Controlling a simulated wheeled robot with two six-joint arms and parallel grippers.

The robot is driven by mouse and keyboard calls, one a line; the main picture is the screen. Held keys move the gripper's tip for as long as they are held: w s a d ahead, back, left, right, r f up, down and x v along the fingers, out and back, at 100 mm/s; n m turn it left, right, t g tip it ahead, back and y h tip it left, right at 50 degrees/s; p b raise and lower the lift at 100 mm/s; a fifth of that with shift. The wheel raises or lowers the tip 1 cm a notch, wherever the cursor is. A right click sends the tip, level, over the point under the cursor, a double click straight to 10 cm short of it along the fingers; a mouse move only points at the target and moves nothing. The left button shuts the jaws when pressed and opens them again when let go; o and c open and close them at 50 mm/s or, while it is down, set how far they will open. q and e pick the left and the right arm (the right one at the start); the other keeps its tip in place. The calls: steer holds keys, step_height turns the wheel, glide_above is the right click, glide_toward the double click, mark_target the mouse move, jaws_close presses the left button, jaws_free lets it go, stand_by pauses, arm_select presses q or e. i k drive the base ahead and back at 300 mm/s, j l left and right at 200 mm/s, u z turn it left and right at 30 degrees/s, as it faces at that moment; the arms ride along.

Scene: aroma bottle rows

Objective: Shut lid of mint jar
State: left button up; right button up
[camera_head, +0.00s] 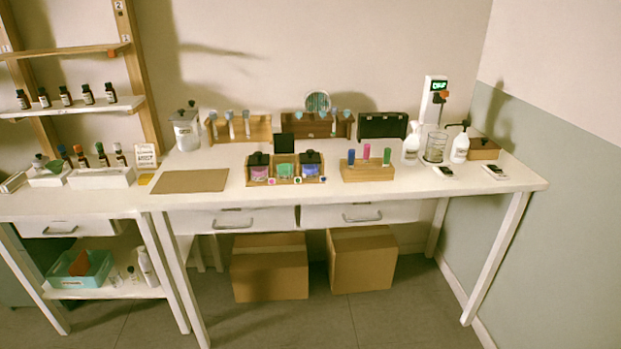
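A wooden rack (248,181) on the white table holds three small jars in a row. The middle jar (285,170) has green contents and is likely the mint jar; its label is too small to read. Its dark square lid (284,142) stands upright behind the jar's mouth, open. The left jar (259,172) has pink contents and the right jar (311,170) has blue-purple contents; both have dark lids down on top. Neither of my grippers is in view.
A wooden block (368,174) with blue, pink and green sticks stands right of the rack. A brown mat (190,181) lies to the left. Behind are a wooden stand (258,129) and a black case (383,125).

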mark_target(283, 142)
steer(key=i+j, duration=0.25)
steer(key=j, duration=0.2)
steer(key=i+j, duration=0.25)
steer(key=j, duration=0.2)
steer(key=i+j, duration=0.25)
steer(key=j, duration=0.15)
steer(key=i+j+z, duration=0.15)
steer(key=j+z, duration=0.15)
steer(key=i+j+z, duration=0.15)
steer(key=j+z, duration=0.45)
steer(key=j, duration=0.2)
steer(key=i+j+z, duration=0.1)
steer(key=j+z, duration=0.2)
steer(key=j, duration=0.15)
